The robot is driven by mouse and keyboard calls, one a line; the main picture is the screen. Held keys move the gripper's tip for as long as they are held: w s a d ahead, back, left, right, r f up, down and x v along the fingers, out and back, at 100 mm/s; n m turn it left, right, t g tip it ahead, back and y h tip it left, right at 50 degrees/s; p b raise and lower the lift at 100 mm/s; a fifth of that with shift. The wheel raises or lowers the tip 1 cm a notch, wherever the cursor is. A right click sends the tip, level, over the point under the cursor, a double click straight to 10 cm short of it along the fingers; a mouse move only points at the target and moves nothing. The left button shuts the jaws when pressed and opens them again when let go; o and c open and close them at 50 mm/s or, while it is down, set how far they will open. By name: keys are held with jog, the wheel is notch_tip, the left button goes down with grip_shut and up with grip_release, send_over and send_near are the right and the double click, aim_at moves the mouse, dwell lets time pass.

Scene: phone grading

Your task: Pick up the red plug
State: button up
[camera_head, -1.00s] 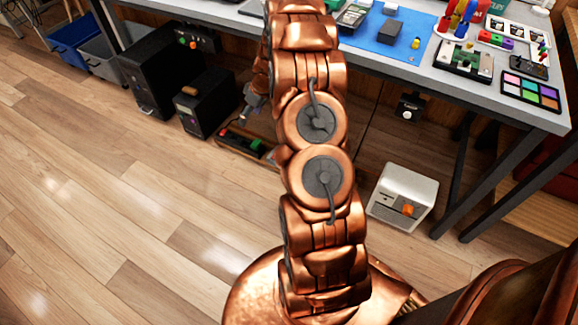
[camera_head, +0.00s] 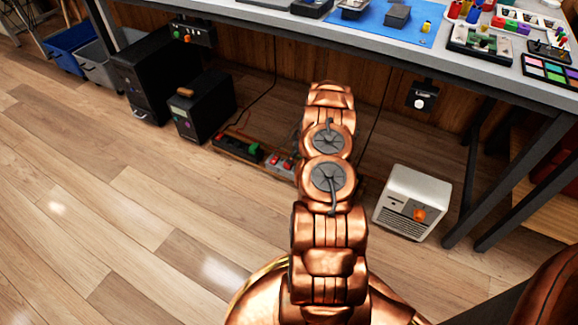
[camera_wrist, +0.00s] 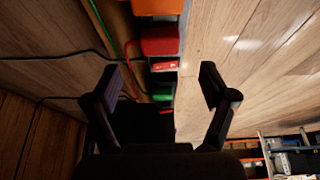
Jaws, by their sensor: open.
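A red plug-like block (camera_wrist: 160,41) shows in the wrist view, beyond my fingertips and roughly midway between them. An orange block (camera_wrist: 157,7) is above it in the picture and a green block (camera_wrist: 162,93) is below it. My gripper (camera_wrist: 159,78) is open and nothing is between its fingers. In the head view my gripper is hidden behind my arm, which reaches low toward the floor under the table. A power strip (camera_head: 236,147) with a green plug (camera_head: 254,150) lies there, with small red parts (camera_head: 275,159) beside it.
Two black cases (camera_head: 203,106) stand left of the strip, and a white box with an orange knob (camera_head: 408,203) stands right. The workbench edge (camera_head: 370,57) is above. Cables (camera_wrist: 60,55) run near the plugs in the wrist view. Open wooden floor (camera_head: 130,215) lies left.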

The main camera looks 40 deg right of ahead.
jog(key=shift+b+x, duration=1.35)
jog(key=shift+x, duration=2)
jog(key=shift+s, duration=0.1)
jog(key=shift+c, duration=0.2)
jog(key=c, duration=1.3)
jog(key=shift+o, duration=0.2)
jog(key=shift+r, duration=0.1)
